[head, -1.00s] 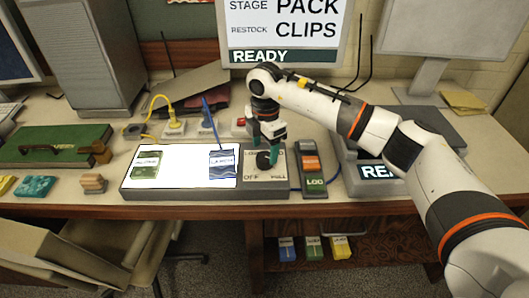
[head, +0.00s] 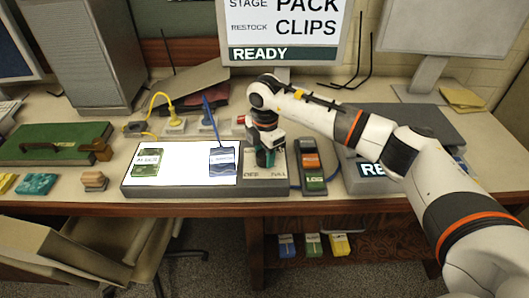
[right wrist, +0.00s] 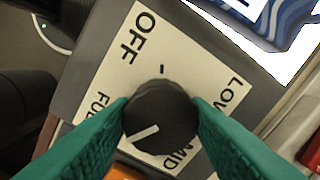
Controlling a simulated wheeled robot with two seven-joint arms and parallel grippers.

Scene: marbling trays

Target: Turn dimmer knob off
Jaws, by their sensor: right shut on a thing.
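The dimmer knob (right wrist: 163,105) is round and black with a white pointer line. It sits on a light plate (right wrist: 115,80) marked OFF, LOW, MID and FULL. In the right wrist view, the line points to the lower left, between the FULL and MID marks. My right gripper (head: 265,158) is shut on the knob, with a teal finger against each side of it. In the head view the gripper hides most of the knob. My left gripper is not in view.
The lit panel (head: 185,173) left of the knob bears a green packet (head: 147,162) and a blue packet (head: 222,160). A grey device with an orange part (head: 310,165) stands close on the right. A yellow plug (head: 174,124) and other plugs stand behind the panel.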

